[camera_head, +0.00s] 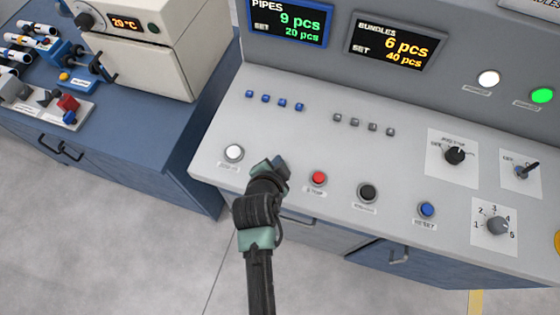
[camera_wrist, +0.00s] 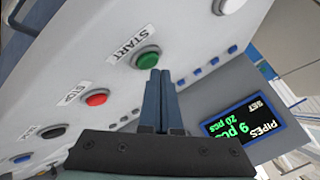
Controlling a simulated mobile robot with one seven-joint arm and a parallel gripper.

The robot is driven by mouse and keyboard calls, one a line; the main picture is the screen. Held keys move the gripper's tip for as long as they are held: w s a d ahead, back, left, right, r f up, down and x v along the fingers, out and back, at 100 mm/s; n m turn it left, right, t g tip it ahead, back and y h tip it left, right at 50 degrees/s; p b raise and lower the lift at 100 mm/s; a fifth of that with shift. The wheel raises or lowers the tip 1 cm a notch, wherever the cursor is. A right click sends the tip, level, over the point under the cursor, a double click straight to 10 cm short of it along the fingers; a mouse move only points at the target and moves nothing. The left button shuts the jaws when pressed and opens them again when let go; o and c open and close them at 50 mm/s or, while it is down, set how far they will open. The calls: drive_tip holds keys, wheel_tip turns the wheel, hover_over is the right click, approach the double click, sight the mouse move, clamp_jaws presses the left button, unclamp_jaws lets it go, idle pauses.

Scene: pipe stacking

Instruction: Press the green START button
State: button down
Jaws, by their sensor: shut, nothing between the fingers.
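The green START button (camera_wrist: 147,58) shows in the wrist view on the light grey panel, with its START label (camera_wrist: 128,43) beside it. My gripper (camera_wrist: 160,74) is shut and empty. Its fingertips overlap the lower edge of the button's ring in that view, and I cannot tell whether they touch it. In the head view my gripper (camera_head: 275,166) is over the panel's front edge, between a white button and the red STOP button. The green START button is hidden behind my gripper there.
On the panel are the white button (camera_head: 234,152), red STOP button (camera_head: 318,178), black button (camera_head: 367,192) and blue RESET button (camera_head: 427,209). Small blue buttons (camera_head: 274,101) lie behind. Knobs (camera_head: 455,155) stand at right. A blue bench (camera_head: 125,142) is at left.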

drive_tip(key=shift+r, duration=0.35)
drive_tip(key=shift+r+p, duration=2.2)
drive_tip(key=shift+r, duration=0.25)
